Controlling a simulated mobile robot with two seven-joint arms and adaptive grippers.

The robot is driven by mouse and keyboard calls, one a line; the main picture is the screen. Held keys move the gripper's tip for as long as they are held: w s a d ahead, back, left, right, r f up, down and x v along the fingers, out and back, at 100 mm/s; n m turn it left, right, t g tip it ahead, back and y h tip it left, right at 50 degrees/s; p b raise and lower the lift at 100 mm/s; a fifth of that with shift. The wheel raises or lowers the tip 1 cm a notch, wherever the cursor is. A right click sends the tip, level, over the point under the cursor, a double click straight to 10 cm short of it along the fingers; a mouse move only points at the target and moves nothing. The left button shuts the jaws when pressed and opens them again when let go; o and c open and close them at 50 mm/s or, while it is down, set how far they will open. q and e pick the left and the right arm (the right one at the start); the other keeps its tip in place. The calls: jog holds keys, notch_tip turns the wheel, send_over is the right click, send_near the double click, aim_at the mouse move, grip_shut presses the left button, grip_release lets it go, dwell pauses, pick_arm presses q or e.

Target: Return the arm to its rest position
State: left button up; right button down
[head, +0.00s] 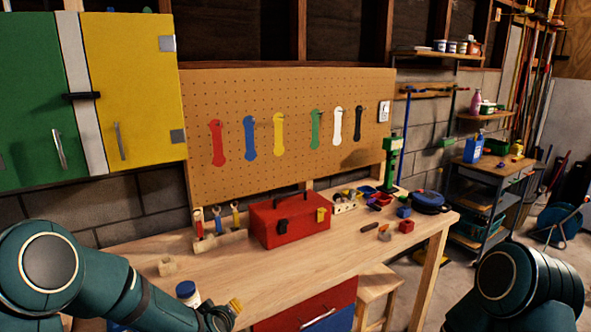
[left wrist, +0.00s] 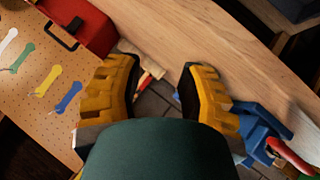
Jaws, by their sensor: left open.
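My left arm (head: 110,285) comes in from the left in the head view and reaches low over the front of the wooden workbench. The yellow fingertips of my left gripper (head: 236,306) show near the bottom edge. In the left wrist view, the two yellow fingers of my left gripper (left wrist: 158,82) stand apart with nothing held between them. My right arm (head: 520,285) shows at the lower right of the head view. Its gripper is out of the picture.
The wooden workbench (head: 330,255) carries a red toolbox (head: 290,222), a blue-lidded jar (head: 187,291) close to my left arm and several small parts. A pegboard (head: 290,95) with coloured wrench shapes stands behind. A wooden stool (head: 378,285) stands by the bench's front.

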pick_arm(q)
jog(key=s+d+f+m+g+h+b, duration=0.1)
jog(key=s+d+f+m+g+h, duration=0.1)
jog(key=s+f, duration=0.8)
jog(key=s+d+f+m+g+h+b, duration=0.2)
jog(key=s+d+f+m+g, duration=0.2)
jog(key=s+f, duration=0.6)
jog(key=s+d+g, duration=0.1)
jog(key=s+g, duration=0.1)
jog(key=s, duration=0.3)
jog(key=shift+s+d+m+g, duration=0.3)
jog(key=shift+g, duration=0.1)
